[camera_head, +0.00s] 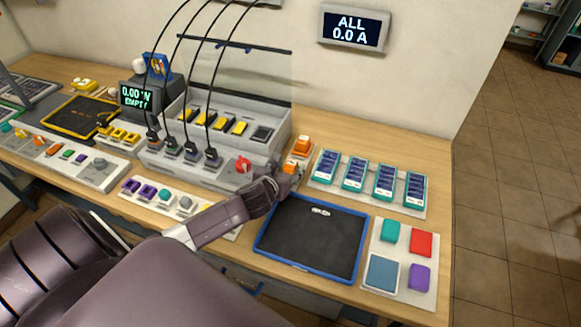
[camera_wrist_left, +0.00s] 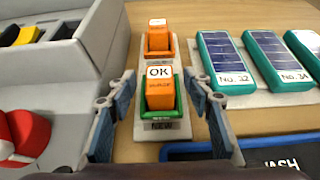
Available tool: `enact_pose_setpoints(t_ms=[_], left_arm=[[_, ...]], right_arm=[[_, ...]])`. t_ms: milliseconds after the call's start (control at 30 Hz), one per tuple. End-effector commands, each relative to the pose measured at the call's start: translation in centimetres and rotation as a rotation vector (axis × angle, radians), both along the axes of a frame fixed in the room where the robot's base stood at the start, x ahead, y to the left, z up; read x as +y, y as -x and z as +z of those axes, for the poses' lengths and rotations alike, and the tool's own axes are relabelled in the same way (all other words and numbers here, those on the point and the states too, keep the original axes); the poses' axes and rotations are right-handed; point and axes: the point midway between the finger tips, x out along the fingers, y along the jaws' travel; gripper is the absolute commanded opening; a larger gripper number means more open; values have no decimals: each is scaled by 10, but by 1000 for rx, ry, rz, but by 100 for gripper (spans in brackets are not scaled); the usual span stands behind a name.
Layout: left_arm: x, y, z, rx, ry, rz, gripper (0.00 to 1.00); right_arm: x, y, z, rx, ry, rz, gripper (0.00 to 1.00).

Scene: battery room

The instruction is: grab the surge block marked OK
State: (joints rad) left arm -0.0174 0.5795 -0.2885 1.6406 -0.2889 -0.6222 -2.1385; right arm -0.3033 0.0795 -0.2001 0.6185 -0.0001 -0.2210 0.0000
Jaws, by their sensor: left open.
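The orange surge block with a white OK label (camera_wrist_left: 160,94) stands upright in a green-edged slot of a pale holder marked NEW (camera_wrist_left: 178,130). In the head view this front orange block (camera_head: 290,167) is partly hidden by my gripper. A second orange block (camera_wrist_left: 158,42) stands behind it; its label is too small to read. The second block also shows in the head view (camera_head: 303,143). My left gripper (camera_wrist_left: 160,118) is open, with one finger on each side of the OK block's near end, apart from it. In the head view the left gripper (camera_head: 281,184) is just in front of the holder.
Teal battery packs (camera_head: 354,172) stand in a row on the right. A blue-edged black mat (camera_head: 310,245) lies in front. A grey charger unit (camera_head: 225,150) with a red knob (camera_head: 243,164) and black cables is on the left. Bare wood lies behind the packs.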

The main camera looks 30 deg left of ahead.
Motion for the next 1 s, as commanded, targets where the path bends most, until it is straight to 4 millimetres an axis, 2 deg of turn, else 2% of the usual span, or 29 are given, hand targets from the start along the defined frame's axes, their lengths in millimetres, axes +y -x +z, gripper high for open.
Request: enact_pose_setpoints(t_ms=[167,467,867,1000], left_arm=[[3,-12,-8,1,1,1,46],[4,-14,-9,0,-1,0,46],[4,-14,-9,1,-1,0,2],[4,-14,-9,0,-1,0,0]], right_arm=[[1,-6,2,-8,-1,0,27],[1,-6,2,-9,-1,0,27],[1,-5,2,-8,-1,0,27],[1,-5,2,-7,-1,0,27]])
